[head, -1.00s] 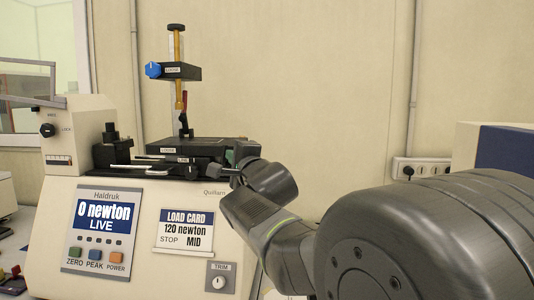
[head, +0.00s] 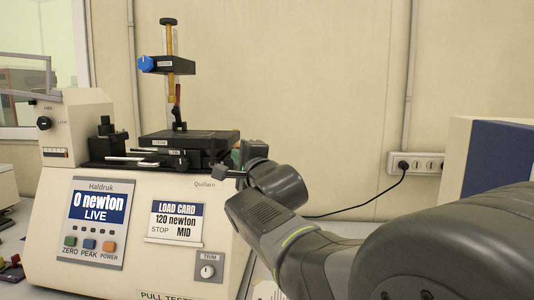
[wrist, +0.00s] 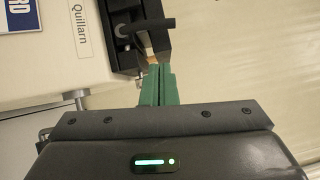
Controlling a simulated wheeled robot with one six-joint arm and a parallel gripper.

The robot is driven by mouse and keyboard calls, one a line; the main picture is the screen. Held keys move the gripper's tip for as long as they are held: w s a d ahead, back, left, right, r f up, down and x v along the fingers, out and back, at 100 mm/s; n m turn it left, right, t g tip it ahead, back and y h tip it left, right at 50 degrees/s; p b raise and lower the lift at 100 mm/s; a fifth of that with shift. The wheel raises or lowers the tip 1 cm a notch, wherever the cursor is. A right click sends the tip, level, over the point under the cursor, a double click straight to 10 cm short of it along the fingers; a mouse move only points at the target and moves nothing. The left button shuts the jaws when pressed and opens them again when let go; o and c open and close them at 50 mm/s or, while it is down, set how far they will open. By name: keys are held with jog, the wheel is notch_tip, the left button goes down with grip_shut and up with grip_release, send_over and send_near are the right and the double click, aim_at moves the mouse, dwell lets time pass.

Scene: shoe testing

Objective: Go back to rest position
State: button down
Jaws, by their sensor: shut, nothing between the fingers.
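My gripper (head: 236,157) is at the right end of the pull tester (head: 130,250), mostly hidden behind my own wrist in the head view. In the wrist view its two green fingers (wrist: 158,86) are closed together with nothing held between them. Their tips are close to a black block with a dark round bar (wrist: 147,27) on the tester; I cannot tell whether they touch. The tester's display reads 0 newton, LIVE, and its load card (head: 176,220) reads 120 newton, STOP MID.
A black clamp stage (head: 190,141) with an upright post and blue knob (head: 146,64) stands on the tester. A wall socket (head: 415,163) with a black cable is behind my arm. A white and blue box (head: 500,165) stands at the right. The wall area above my arm is clear.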

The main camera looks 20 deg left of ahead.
jog(key=p+v, duration=0.1)
jog(key=v, duration=0.6)
jog(key=shift+d, duration=0.2)
jog(key=shift+a+f, duration=0.1)
